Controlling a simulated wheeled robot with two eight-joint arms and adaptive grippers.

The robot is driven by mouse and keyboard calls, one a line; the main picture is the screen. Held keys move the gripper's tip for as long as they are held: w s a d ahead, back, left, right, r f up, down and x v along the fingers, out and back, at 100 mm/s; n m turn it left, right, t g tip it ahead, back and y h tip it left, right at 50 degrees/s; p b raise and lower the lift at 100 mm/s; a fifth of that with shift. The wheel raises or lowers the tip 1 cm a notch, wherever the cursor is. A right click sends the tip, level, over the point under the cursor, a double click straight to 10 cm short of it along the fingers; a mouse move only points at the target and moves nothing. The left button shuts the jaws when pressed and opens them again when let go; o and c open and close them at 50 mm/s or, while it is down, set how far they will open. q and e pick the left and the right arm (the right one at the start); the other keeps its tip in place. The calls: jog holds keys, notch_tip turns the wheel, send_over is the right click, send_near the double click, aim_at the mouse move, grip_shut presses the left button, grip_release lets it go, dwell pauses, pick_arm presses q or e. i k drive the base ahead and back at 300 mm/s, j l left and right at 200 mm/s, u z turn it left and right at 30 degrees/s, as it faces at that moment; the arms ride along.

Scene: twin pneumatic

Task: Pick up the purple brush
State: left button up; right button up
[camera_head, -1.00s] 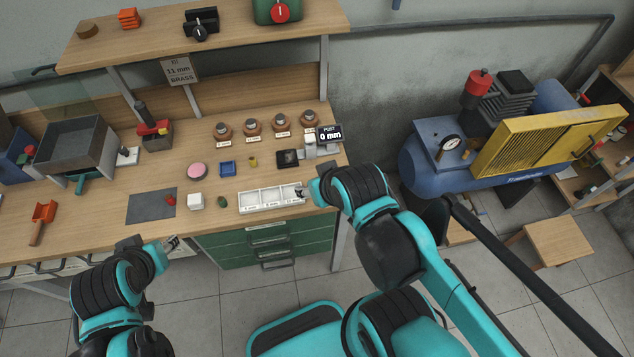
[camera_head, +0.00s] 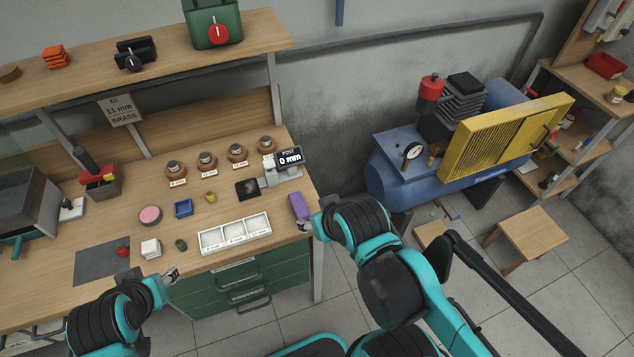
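The purple brush (camera_head: 298,206) shows as a small purple block near the right front edge of the wooden workbench, right of the white compartment tray (camera_head: 234,234). My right gripper (camera_head: 304,226) is at the near end of the brush, by the bench edge. It is small and partly covered by my wrist, so I cannot tell if it touches the brush or how far its fingers are open.
A digital post gauge (camera_head: 289,157) stands behind the brush. A blue compressor (camera_head: 400,170) stands right of the bench, with floor between.

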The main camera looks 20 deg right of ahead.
aim_at(299, 207)
jog(key=l+z, duration=0.15)
jog(key=z, duration=0.45)
jog(key=i+j+z, duration=0.25)
jog(key=j+z, duration=0.2)
jog(key=i+j+z, duration=0.1)
jog(key=j+z, duration=0.15)
jog(key=j, duration=0.2)
